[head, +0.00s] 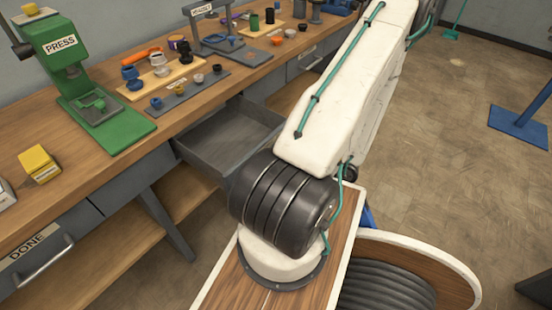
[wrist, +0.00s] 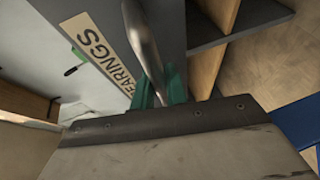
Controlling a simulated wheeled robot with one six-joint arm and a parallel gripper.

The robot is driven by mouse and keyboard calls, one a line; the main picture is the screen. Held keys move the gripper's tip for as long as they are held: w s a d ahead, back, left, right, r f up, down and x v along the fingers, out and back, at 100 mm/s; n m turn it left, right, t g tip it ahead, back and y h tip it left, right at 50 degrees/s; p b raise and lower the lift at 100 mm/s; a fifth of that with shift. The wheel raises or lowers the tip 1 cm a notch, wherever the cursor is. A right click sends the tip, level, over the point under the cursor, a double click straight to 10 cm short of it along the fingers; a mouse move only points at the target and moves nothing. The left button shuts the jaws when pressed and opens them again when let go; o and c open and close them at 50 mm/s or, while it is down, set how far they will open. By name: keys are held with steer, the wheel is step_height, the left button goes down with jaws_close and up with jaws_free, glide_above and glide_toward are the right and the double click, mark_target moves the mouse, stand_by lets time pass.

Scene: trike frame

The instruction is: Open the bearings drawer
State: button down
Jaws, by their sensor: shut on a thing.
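The grey drawer front with the BEARINGS label (wrist: 97,50) fills the upper middle of the wrist view. Its metal bar handle (wrist: 143,38) runs down to the green fingertips of my gripper (wrist: 161,88), which is shut on it. In the head view a grey drawer (head: 222,142) stands pulled out from under the bench, and its visible inside looks empty. My arm covers that drawer's front and my gripper there, so its label cannot be read in that view.
The wooden bench (head: 120,165) carries a green press (head: 85,90) and several small parts on boards. A shut drawer labelled DONE (head: 35,250) is at the lower left. Another drawer front with a handle (head: 306,62) is farther along. Floor at the right is mostly clear.

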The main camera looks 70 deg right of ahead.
steer(key=shift+a, duration=0.25)
steer(key=c, duration=1.4)
jaws_free()
steer(key=shift+w, duration=0.1)
steer(key=shift+d, duration=0.1)
steer(key=shift+s+d, duration=0.1)
steer(key=shift+s, duration=0.2)
steer(key=v, duration=0.7)
steer(key=shift+s, duration=0.1)
